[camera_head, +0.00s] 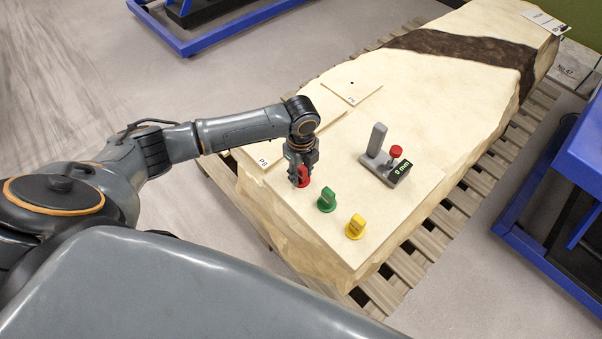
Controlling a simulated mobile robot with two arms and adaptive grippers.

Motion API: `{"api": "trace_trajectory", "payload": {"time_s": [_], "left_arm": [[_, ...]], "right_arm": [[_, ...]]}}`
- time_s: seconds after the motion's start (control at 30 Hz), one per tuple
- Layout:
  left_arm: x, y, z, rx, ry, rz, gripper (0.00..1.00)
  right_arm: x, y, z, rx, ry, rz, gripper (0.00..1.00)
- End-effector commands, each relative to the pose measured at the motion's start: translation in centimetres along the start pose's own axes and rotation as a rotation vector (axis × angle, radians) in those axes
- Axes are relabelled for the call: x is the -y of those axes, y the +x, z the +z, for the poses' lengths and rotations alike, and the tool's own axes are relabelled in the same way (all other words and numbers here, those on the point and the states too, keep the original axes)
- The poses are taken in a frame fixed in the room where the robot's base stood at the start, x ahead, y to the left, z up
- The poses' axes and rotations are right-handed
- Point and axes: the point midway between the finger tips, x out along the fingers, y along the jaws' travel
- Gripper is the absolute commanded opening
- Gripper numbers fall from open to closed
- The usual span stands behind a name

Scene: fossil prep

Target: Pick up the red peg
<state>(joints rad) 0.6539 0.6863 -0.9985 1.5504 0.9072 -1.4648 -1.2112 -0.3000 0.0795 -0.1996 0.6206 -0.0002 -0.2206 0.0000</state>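The red peg (303,176) stands on the near left part of the pale stone block (340,235). My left gripper (301,170) points down right over it, with its fingers at the peg's upper part and partly covering it. I cannot tell whether the fingers are closed on the peg or just around it. A green peg (326,200) and a yellow peg (355,227) stand to the right of the red one, in a row toward the block's near edge. My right gripper is not in view.
A grey gauge (377,152) with a red knob and a display reading 0 mm stands right of the gripper. Thin plates lie behind it, one marked P8 (264,160). The block rests on a wooden pallet (412,262). Blue frames (545,250) stand at right and top left.

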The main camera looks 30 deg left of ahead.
Motion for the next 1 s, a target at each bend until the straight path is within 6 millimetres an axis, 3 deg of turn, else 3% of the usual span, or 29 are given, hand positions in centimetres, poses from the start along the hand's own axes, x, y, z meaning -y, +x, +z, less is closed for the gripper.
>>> {"api": "trace_trajectory", "payload": {"time_s": [0.03,0.1,0.13,0.57,0.77,1.0], "left_arm": [[0.0,0.0,0.0,0.0,0.0,0.0,0.17],[0.0,0.0,0.0,0.0,0.0,0.0,0.03],[0.0,0.0,0.0,0.0,0.0,0.0,0.0],[0.1,-0.7,0.0,0.001,0.0,-0.001,0.0],[0.2,-3.2,0.0,-0.001,0.0,-0.004,0.0],[-2.8,-8.2,-2.9,-0.001,0.005,-0.004,0.0]], "right_arm": [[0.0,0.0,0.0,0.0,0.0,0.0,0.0],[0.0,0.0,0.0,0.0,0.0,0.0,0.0],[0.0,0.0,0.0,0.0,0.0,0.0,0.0],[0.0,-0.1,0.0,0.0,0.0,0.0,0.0],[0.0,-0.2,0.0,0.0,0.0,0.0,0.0],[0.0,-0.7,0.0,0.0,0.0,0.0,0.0]]}}
